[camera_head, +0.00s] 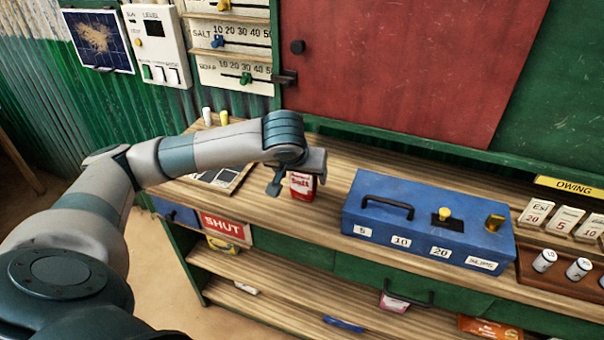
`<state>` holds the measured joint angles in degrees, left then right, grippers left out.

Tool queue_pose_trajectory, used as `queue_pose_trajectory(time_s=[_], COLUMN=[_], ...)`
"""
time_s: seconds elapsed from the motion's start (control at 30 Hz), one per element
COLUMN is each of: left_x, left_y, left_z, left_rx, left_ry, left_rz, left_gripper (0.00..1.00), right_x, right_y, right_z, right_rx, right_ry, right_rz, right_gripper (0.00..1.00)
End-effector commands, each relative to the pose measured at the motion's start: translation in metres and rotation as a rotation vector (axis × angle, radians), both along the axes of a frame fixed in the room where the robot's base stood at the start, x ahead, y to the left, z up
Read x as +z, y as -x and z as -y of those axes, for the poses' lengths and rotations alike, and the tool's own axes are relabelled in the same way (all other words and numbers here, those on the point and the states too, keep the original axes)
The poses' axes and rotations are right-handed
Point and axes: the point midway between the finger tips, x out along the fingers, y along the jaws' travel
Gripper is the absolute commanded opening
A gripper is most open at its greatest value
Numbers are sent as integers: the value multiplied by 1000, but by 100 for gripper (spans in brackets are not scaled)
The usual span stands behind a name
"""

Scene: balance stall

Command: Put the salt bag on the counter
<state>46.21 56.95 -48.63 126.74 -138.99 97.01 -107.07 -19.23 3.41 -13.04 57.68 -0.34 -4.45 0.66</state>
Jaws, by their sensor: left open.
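A small red and white packet, which looks like the salt bag (302,187), is upright at the wooden counter (335,178), left of the blue box. Its label is too small to read surely. My left gripper (297,173) is open right at the packet, with its fingers around or just above it. The gripper hides the packet's top. I cannot tell whether the fingers touch it. My right gripper is not in view.
A blue cash box (425,222) with a handle stands right of the packet. A wooden tray with white cylinders (560,270) is further right. A tablet-like panel (222,180) lies left. Shelves (270,295) below hold several small goods. A red board (400,60) stands behind.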

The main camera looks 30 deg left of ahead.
Motion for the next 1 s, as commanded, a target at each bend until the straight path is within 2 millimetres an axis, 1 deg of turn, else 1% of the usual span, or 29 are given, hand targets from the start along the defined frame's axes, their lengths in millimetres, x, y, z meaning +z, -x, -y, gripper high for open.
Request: queue_pose_trajectory(time_s=[0.07,0.17,0.27,0.43,0.6,0.7,0.8,1.0], left_x=[7,18,31,58,82,92,98,101], left_y=[3,9,18,33,48,54,58,61], left_z=[2,4,7,13,18,21,22,22], left_rx=[-2,-2,-2,-3,-2,-2,-1,-1], left_ry=[0,1,-1,0,0,1,1,0], left_rz=[4,6,6,8,5,5,3,1], left_gripper=[72,72,72,72,72,72,72,72], right_x=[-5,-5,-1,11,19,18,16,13], right_y=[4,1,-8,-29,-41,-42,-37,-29], right_z=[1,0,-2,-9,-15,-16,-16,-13], right_rx=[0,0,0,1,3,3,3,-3], right_ry=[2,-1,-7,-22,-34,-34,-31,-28], right_rz=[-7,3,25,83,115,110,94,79], right_gripper=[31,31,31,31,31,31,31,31])
